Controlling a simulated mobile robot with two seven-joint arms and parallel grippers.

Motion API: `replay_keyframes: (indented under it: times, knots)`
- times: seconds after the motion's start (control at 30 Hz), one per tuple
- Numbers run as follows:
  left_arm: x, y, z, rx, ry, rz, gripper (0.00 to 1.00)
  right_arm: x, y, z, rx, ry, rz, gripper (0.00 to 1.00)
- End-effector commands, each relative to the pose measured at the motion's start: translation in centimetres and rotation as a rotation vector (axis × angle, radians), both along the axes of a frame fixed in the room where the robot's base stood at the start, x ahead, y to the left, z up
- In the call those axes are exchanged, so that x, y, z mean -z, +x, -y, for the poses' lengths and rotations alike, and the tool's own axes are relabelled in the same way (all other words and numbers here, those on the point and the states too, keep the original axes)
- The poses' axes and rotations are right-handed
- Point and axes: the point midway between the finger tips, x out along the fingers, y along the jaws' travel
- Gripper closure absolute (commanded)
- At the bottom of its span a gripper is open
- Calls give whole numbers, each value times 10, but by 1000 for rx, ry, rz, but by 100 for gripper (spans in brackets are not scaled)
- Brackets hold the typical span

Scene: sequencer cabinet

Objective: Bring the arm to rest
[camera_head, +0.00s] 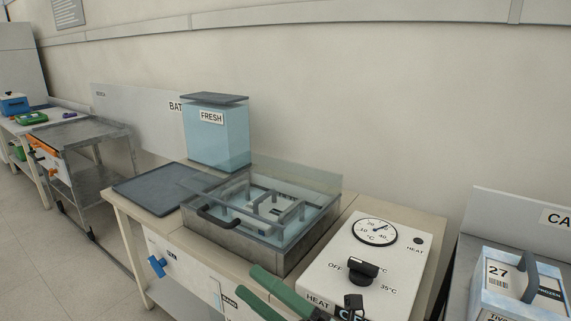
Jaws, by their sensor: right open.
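My right gripper (250,283) comes in at the bottom middle of the head view, with two green fingers pointing up and left. The fingers are apart and I see nothing between them. It is in front of the water bath (237,246), a grey metal tank with a clear lid panel and a dark handle. The white heat box (402,272) is right of the gripper, with a round dial and a black knob (362,270). I cannot tell whether the gripper touches the bench front. My left gripper is not in view.
A clear bluish "FRESH" container (218,138) stands behind the bath. A dark flat plate (150,189) lies to its left. A box marked 27 (520,283) stands at the right. A metal cart (80,134) is at the far left, with open floor (40,255) in front.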

Motion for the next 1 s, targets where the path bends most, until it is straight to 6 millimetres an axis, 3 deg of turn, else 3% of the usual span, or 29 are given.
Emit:
replay_keyframes:
  times: [0.13,0.27,0.37,0.5,0.7,0.77,0.8,1.0]
  knots:
    - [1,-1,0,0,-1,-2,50,61,24,46,132,204,-491,0]
    - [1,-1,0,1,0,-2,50,134,24,88,253,387,-910,0]
    - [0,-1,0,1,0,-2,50,196,5,119,351,526,-1218,0]
    - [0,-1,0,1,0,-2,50,268,-40,150,480,696,-1570,0]
    - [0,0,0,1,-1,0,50,337,-116,178,647,891,-1941,0]
    - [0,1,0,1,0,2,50,352,-141,184,698,946,-2039,0]
    - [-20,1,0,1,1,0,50,329,-134,184,688,942,-2016,0]
    - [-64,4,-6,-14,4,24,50,293,-135,189,698,949,-2002,0]
